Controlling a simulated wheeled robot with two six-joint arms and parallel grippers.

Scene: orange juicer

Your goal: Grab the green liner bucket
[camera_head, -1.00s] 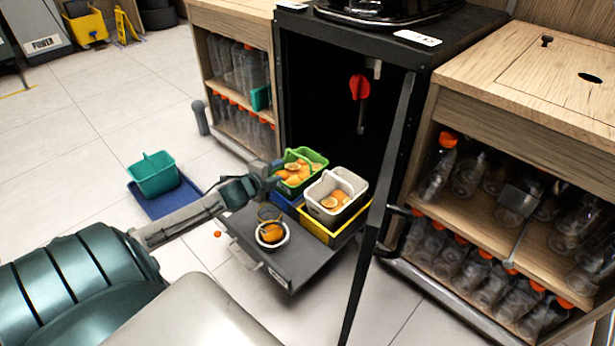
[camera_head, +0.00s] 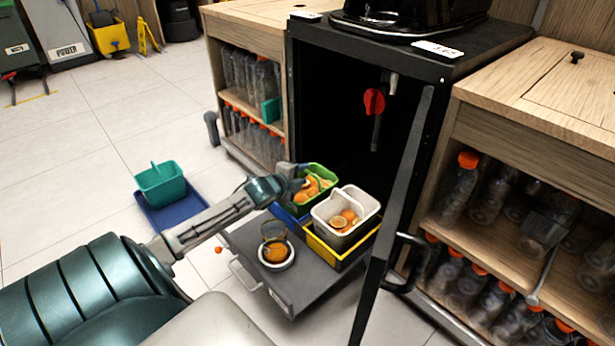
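The green liner bucket (camera_head: 325,176), with orange pieces inside, stands at the back left of the pulled-out grey drawer, above a blue bin (camera_head: 284,214). My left gripper (camera_head: 295,181) is at the left side of its rim, overlapping it in the view. Its fingers are small and dark here, so I cannot tell whether they are open or closed on the rim. My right gripper is not in view.
A white liner bucket (camera_head: 332,210) with orange pieces sits close right, in a yellow bin (camera_head: 322,247). A small bowl (camera_head: 288,262) stands on the drawer (camera_head: 262,265). The open cabinet door (camera_head: 389,230) stands at right. A teal bucket (camera_head: 163,190) is on the floor left.

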